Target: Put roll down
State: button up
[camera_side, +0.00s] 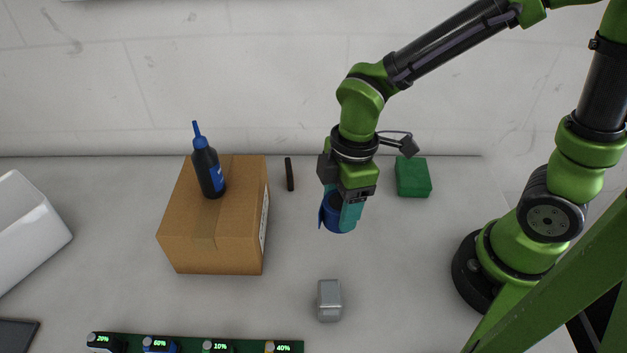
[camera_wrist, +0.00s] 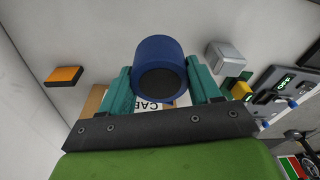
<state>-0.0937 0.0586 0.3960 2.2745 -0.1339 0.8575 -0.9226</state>
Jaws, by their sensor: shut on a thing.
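The blue roll (camera_side: 335,224) is held in my gripper (camera_side: 342,212), which hangs pointing down right of the cardboard box in the side view. The gripper's teal fingers are shut on the roll's two sides. In the wrist view the roll (camera_wrist: 160,52) sits between both fingers, its dark round end facing the camera. The side view does not clearly show how far the roll is above the table, and the gripper partly hides it there.
A cardboard box (camera_side: 185,235) with a dark blue-capped bottle (camera_side: 207,168) on top stands left. A black stick (camera_side: 289,174) and green block (camera_side: 413,177) lie behind. A grey block (camera_side: 329,300) and a green strip of lit displays (camera_side: 188,346) are in front. Bare table surrounds the gripper.

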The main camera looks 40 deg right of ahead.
jog(key=shift+s+a+n, duration=0.2)
jog(key=shift+s+n, duration=0.05)
jog(key=shift+n, duration=0.85)
jog(key=shift+f+n, duration=0.25)
jog(key=shift+n, duration=0.05)
notch_tip(320, 180, down, 8)
jog(key=shift+r, duration=0.15)
jog(key=o, duration=1.1)
jog(key=shift+c, duration=0.2)
